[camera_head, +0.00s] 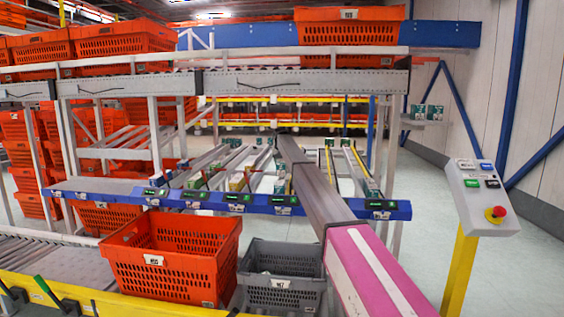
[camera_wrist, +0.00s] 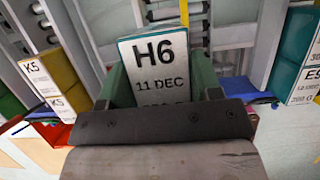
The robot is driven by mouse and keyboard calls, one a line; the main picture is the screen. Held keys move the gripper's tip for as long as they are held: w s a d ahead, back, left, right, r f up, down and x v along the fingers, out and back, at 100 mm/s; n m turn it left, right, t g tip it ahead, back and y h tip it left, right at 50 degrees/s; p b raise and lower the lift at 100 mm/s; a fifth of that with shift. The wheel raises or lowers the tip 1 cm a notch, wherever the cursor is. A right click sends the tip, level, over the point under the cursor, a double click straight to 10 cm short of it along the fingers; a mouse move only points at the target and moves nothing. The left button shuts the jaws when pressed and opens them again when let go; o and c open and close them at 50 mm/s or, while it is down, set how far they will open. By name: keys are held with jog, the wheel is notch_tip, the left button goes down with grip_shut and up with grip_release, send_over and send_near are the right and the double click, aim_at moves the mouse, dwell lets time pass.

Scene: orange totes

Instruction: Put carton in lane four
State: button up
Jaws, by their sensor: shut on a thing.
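A green carton (camera_wrist: 155,60) with a white face reading "H6 11 DEC" is in the wrist view. My gripper (camera_wrist: 155,90) is shut on it, one finger along each side. In the wrist view, yellow cartons (camera_wrist: 67,67) marked K5 are at left and a teal carton (camera_wrist: 303,60) is at right. In the head view, my arm reaches over the sloping flow lanes (camera_head: 262,163) behind a blue rail (camera_head: 220,197) with dark label displays. The held carton and gripper cannot be made out clearly there. The lane numbers are too small to read.
An orange tote (camera_head: 170,262) and a grey tote (camera_head: 280,275) stand in front of the rail. A control box (camera_head: 482,197) with a red button is at right. Orange totes (camera_head: 350,26) sit on the conveyor above the lanes. Several cartons stand in the lanes.

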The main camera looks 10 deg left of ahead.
aim_at(281, 161)
jog(key=shift+f, duration=3.75)
jog(key=o, duration=1.1)
jog(key=shift+o, duration=0.2)
jog(key=v, duration=1)
jog(key=shift+s+r, duration=0.15)
jog(key=shift+r, duration=0.25)
